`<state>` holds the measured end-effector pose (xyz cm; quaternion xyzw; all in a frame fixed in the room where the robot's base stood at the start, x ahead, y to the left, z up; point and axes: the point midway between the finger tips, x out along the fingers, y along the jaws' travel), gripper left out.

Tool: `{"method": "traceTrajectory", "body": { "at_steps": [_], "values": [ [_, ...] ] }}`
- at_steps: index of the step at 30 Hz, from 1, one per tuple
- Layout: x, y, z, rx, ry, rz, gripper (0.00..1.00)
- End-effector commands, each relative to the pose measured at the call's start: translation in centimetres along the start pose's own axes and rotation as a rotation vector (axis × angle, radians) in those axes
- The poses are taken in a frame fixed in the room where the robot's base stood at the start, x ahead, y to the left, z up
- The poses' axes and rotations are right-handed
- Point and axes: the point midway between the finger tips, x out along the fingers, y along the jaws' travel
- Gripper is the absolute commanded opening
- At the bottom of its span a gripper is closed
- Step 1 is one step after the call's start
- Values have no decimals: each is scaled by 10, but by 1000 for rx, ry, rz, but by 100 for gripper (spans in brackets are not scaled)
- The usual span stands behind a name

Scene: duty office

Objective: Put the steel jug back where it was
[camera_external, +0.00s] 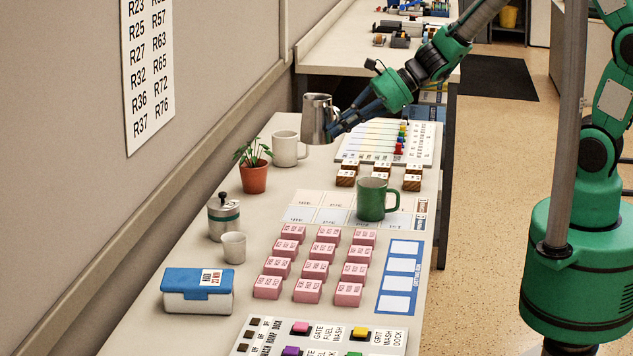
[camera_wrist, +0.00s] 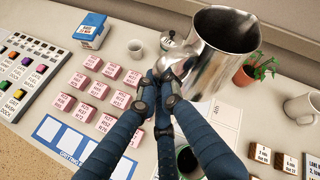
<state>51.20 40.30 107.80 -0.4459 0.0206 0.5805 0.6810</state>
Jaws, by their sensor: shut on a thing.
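The steel jug (camera_external: 317,118) is a shiny metal pitcher. My gripper (camera_external: 341,127) is shut on it, and the jug looks upright in the external view, at the far part of the table near the white mug. In the wrist view the jug (camera_wrist: 226,52) fills the upper right, and my gripper's dark fingers (camera_wrist: 165,80) close on its left side. The jug appears above the table; the exact gap under it cannot be told. The fingers hide part of the handle area.
A white mug (camera_external: 288,149), a potted plant (camera_external: 254,177), a green mug (camera_external: 373,199) and a metal canister (camera_external: 223,217) stand nearby. Pink blocks (camera_external: 316,270), wooden blocks (camera_external: 379,174), a small cup (camera_external: 233,247) and a blue-lidded box (camera_external: 198,291) also occupy the table.

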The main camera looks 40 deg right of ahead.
Motion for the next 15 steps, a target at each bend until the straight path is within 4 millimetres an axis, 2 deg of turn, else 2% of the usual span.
{"method": "traceTrajectory", "body": {
  "at_steps": [6,15],
  "values": [
    [16,-24,-16,-30,-32,33,0],
    [37,-47,-44,-74,-78,81,0]
  ]
}}
